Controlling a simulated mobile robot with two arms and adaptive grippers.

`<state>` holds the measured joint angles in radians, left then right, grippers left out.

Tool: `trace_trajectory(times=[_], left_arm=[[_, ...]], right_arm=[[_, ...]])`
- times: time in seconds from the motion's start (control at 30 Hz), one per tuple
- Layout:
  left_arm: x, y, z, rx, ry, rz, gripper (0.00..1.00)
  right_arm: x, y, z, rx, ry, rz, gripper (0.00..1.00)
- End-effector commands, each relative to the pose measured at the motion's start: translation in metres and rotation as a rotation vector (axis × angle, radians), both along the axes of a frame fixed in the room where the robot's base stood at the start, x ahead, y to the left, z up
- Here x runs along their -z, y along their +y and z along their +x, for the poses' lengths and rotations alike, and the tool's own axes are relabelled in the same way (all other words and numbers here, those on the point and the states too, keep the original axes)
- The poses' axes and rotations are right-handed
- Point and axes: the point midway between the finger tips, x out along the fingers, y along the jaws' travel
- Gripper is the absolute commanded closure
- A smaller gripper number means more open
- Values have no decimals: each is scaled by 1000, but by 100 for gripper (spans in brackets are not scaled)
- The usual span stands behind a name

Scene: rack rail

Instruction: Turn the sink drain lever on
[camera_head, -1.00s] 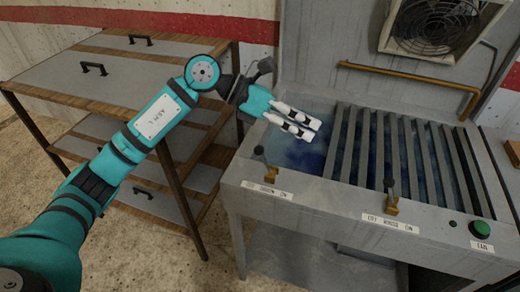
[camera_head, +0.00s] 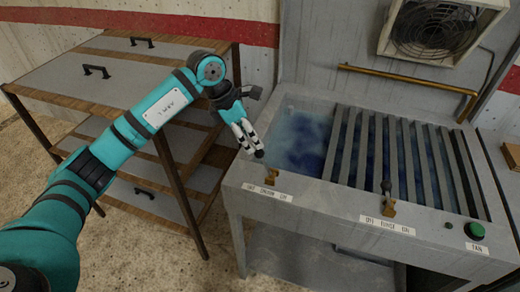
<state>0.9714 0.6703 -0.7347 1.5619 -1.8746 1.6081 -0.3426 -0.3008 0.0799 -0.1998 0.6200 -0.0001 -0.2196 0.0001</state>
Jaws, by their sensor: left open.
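The drain lever (camera_head: 271,176) stands at the front left corner of the sink (camera_head: 225,180), above a label that seems to read off, drain, on. Its brass base shows; its dark upper end is at or behind my fingertips. My left gripper (camera_head: 248,143) comes in from the upper left and points down at the lever. It is open, with its fingertips at the lever's top; I cannot tell whether they touch it. My right gripper is not in view.
A second lever (camera_head: 388,205) and a green fan button (camera_head: 475,231) sit further right on the front edge. Grey slats (camera_head: 373,150) cover much of the basin. A brass pipe (camera_head: 405,78) runs behind. A shelf unit (camera_head: 110,70) stands left.

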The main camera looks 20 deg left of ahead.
Motion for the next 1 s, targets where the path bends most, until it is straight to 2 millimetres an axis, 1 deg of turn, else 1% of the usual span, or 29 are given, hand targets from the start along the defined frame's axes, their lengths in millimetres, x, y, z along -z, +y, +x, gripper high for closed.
trace_trajectory(times=[0.03,0.2,0.33,0.5,0.77,0.8,0.83,1.0], left_arm=[[10,-5,1,1,5,-1,49],[40,-16,6,1,4,-1,49],[56,-22,10,0,3,-2,49],[67,-26,12,0,-1,-1,49],[70,-26,12,0,-2,0,49],[69,-26,12,0,-2,0,50],[69,-26,12,0,-2,0,54],[69,-26,12,0,-2,0,77]], right_arm=[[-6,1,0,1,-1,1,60],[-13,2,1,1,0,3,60],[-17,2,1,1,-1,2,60],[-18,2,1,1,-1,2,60],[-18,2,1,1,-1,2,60],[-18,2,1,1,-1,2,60],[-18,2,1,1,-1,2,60],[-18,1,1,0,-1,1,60]])
